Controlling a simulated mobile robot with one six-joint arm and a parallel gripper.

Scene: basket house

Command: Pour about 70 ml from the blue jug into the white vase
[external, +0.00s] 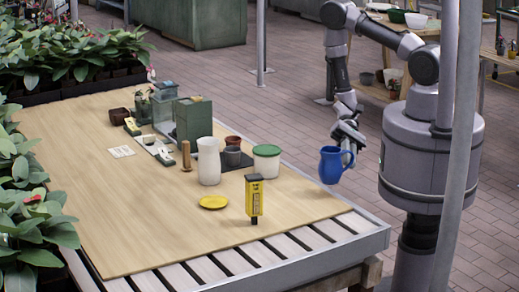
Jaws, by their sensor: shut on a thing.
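The blue jug (331,166) is held in the air beyond the right edge of the wooden table board. It looks roughly upright. My gripper (349,146) is shut on the jug at its handle side, on the right. The jug's inside and any liquid in it cannot be seen. The white vase (209,162) stands upright on the board, to the left of the jug and apart from it. The vase's contents are hidden.
A white tub with a green lid (266,161) stands between the vase and jug. A yellow-black device (254,197) and a yellow disc (213,202) are in front. Small pots (233,156) and a green box (193,121) stand behind. The board's left front is clear.

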